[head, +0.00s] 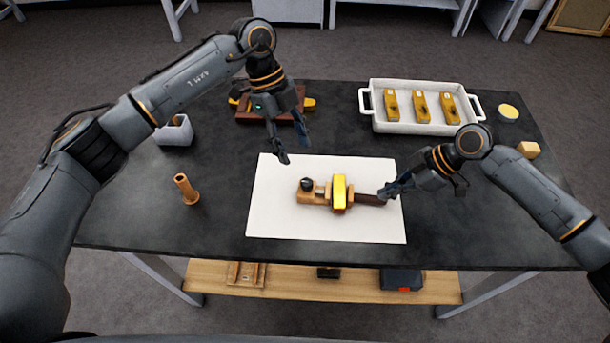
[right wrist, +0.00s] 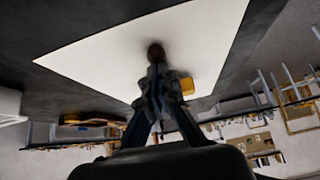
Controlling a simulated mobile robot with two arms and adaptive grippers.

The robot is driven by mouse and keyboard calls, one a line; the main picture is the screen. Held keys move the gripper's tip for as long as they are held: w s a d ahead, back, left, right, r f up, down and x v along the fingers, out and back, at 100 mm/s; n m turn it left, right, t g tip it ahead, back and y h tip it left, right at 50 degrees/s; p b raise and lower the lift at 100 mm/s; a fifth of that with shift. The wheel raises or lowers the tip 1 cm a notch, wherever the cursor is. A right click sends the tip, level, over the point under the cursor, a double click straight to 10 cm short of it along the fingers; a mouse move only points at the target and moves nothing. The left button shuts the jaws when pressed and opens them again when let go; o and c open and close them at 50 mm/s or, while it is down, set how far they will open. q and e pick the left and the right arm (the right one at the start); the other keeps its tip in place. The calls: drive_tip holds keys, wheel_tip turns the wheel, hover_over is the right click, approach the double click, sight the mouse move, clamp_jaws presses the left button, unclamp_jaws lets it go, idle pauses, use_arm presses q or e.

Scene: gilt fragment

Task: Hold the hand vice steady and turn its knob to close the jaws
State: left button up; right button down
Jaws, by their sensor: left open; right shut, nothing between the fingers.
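The hand vice (head: 313,197) lies on a white sheet, with a light wooden body, a black knob (head: 306,184) at its left end and a dark handle (head: 368,199) to the right. A gold piece (head: 340,190) sits across its middle; I cannot tell whether the jaws grip it. My left gripper (head: 293,148) is open and empty above the sheet's upper left edge, up from the knob. My right gripper (head: 386,193) is shut with nothing between its fingers, at the handle's right end. In the right wrist view the fingertips (right wrist: 157,74) overlap the brown handle end (right wrist: 156,50); contact is unclear.
The white sheet (head: 270,215) lies on a dark table. A white tray (head: 420,128) with several gold pieces stands back right. The sheet's lower part is clear.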

sight(307, 183)
use_arm(q)
drive_tip(key=x, duration=0.9)
drive_tip(key=shift+s+d+f, duration=0.1)
drive_tip(key=shift+d+f, duration=0.05)
drive_tip(key=shift+f, duration=0.1)
drive_tip(key=shift+c, duration=0.4)
clamp_jaws()
